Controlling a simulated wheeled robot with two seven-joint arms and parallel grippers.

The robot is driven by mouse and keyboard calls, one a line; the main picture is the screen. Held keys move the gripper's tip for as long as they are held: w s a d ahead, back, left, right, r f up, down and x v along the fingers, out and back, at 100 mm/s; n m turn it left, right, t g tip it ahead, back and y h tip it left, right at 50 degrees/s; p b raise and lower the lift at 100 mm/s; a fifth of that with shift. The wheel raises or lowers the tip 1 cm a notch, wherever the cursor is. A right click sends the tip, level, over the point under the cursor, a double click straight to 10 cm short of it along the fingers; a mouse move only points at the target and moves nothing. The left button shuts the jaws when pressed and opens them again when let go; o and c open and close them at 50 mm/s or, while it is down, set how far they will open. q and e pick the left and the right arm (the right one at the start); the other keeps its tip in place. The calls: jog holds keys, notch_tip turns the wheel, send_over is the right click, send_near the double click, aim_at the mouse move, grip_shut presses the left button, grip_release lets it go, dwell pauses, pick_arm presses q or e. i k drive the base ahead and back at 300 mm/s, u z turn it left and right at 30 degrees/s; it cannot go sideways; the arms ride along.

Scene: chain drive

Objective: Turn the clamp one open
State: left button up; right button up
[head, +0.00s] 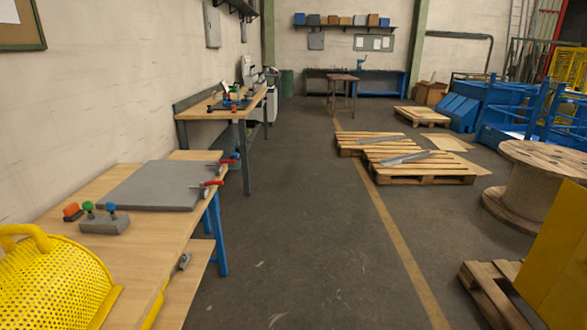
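Two clamps with red handles sit at the right edge of a grey plate (155,187) on the near wooden workbench (150,245). The nearer clamp (207,187) is at the plate's front right, and the farther clamp (229,162) is near its back right corner. Their handles appear to lie low, roughly level. They are too small to tell whether each is open or closed. I cannot tell which is clamp one. Neither of my grippers is in view.
A yellow perforated guard (55,280) with a handle stands at the bench's near left. Beside it is a grey block (104,223) with coloured knobs. A second bench (210,108) stands farther back. Pallets (405,165) and a cable drum (545,180) are on the right; the middle floor is clear.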

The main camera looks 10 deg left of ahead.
aim_at(214, 184)
jog(key=z, duration=0.6)
jog(key=i, duration=2.5)
jog(key=u, duration=0.3)
jog(key=i, duration=1.25)
jog(key=u, duration=1.8)
jog(key=i, duration=0.85)
jog(key=u, duration=0.7)
